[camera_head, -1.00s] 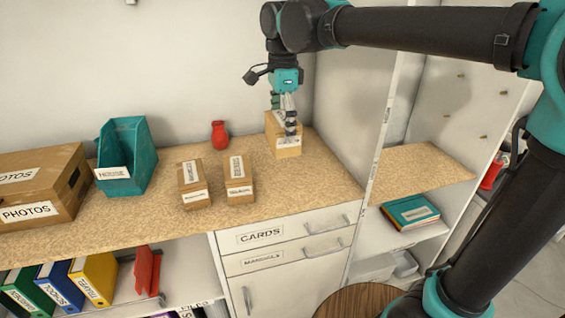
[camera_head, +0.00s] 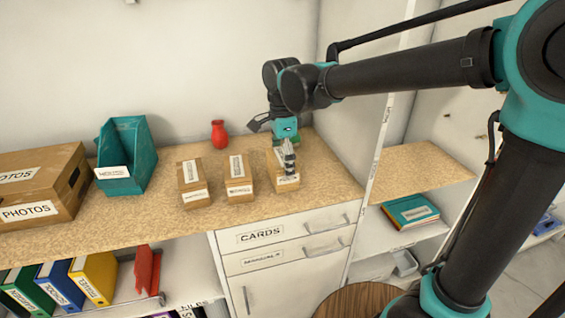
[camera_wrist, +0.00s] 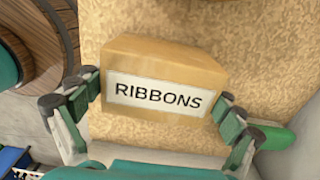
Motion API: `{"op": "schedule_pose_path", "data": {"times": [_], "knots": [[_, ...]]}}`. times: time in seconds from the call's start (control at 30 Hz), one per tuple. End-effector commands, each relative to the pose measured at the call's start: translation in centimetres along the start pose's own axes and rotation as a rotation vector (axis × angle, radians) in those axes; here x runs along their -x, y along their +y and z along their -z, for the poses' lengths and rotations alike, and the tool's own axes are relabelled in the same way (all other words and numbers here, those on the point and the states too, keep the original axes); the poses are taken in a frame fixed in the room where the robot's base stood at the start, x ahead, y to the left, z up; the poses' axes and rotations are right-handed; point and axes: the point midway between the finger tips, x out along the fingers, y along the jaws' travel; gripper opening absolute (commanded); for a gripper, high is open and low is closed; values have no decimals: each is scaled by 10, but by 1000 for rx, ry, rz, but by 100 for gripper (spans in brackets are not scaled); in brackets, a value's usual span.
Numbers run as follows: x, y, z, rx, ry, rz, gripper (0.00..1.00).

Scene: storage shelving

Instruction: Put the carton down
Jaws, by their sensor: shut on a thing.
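The carton (camera_head: 272,168) is a small brown box with a white label, at the right part of the speckled counter (camera_head: 330,185). In the wrist view the carton (camera_wrist: 165,65) fills the middle and its label reads RIBBONS. My gripper (camera_head: 287,160) is above and around it, with a finger pressed on each side. In the wrist view my gripper (camera_wrist: 157,97) has one finger at each end of the labelled face. The carton looks upright and low at the counter; I cannot tell whether its base touches.
Two similar cartons stand to the left, one nearer (camera_head: 239,180) and one farther (camera_head: 193,186). A red vase (camera_head: 218,134) stands behind them. A teal bin (camera_head: 130,150) and a PHOTOS box (camera_head: 45,190) are farther left. A white side panel (camera_head: 350,135) bounds the counter on the right.

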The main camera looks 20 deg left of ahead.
Motion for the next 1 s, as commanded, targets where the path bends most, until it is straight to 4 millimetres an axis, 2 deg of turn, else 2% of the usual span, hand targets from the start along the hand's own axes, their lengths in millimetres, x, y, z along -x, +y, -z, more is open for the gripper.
{"op": "schedule_pose_path", "data": {"times": [0.23,0.27,0.3,0.73,0.87,1.0], "knots": [[-2,0,0,0,0,0,38],[-2,0,0,0,0,0,95],[-2,0,0,0,0,0,100],[3,0,0,0,0,0,100],[20,0,0,0,0,0,100],[48,0,0,0,0,0,100]]}}
